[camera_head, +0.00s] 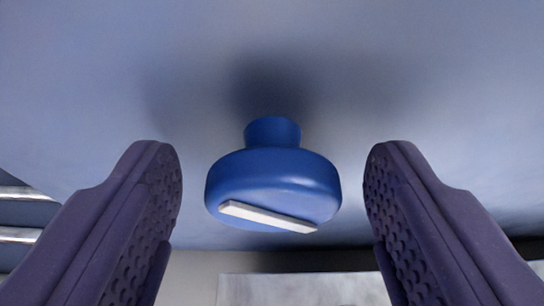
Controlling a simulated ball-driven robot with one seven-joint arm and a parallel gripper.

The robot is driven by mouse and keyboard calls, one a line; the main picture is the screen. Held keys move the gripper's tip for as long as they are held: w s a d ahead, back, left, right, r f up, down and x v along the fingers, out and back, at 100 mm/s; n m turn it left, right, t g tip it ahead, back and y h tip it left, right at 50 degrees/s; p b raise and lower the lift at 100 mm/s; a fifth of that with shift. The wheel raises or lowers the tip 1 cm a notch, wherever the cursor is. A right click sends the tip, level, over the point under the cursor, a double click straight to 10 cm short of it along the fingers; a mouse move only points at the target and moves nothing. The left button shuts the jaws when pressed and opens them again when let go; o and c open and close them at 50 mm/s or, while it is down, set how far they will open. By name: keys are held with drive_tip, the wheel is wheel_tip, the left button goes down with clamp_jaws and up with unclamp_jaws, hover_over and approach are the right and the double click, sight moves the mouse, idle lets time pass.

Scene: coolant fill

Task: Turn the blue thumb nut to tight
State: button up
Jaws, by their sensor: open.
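The blue thumb nut (272,180) is in the middle of the head camera view. It has a wide rounded head on a narrower neck that meets a pale blue-grey surface. A white bar mark on its face is slightly tilted, its right end lower than its left. My gripper (273,165) is open, with one dark purple, dimpled finger on each side of the nut. A gap shows between the nut and each finger, so neither touches it. The gripper holds nothing.
The blue-grey surface (420,70) fills the upper view and is bare around the nut. A pale grey block or ledge (300,290) lies along the bottom edge. Light metallic bars (18,235) show at the lower left, beside the left finger.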

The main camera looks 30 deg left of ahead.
drive_tip(key=shift+c, duration=0.2)
drive_tip(key=c, duration=1)
drive_tip(key=shift+b, duration=0.35)
drive_tip(key=m+b, duration=0.1)
drive_tip(key=b, duration=0.1)
drive_tip(key=shift+d+f+y+b, duration=0.2)
drive_tip(key=shift+y+b, duration=0.1)
drive_tip(key=shift+y, duration=0.1)
drive_tip(key=m+b, duration=0.1)
drive_tip(key=b, duration=0.1)
drive_tip(key=m+g+y+b, duration=0.1)
drive_tip(key=b, duration=0.1)
drive_tip(key=shift+w+d+f+y, duration=0.1)
drive_tip(key=shift+w+y, duration=0.05)
drive_tip(key=shift+y, duration=0.15)
drive_tip(key=m+y+b, duration=0.2)
drive_tip(key=m+b, duration=0.1)
drive_tip(key=shift+d+m+g+b, duration=0.1)
drive_tip(key=shift+m+g+b, duration=0.2)
drive_tip(key=shift+b, duration=0.1)
drive_tip(key=shift+m+y+b, duration=0.6)
drive_tip(key=shift+m+b, duration=0.4)
drive_tip(key=shift+m, duration=0.1)
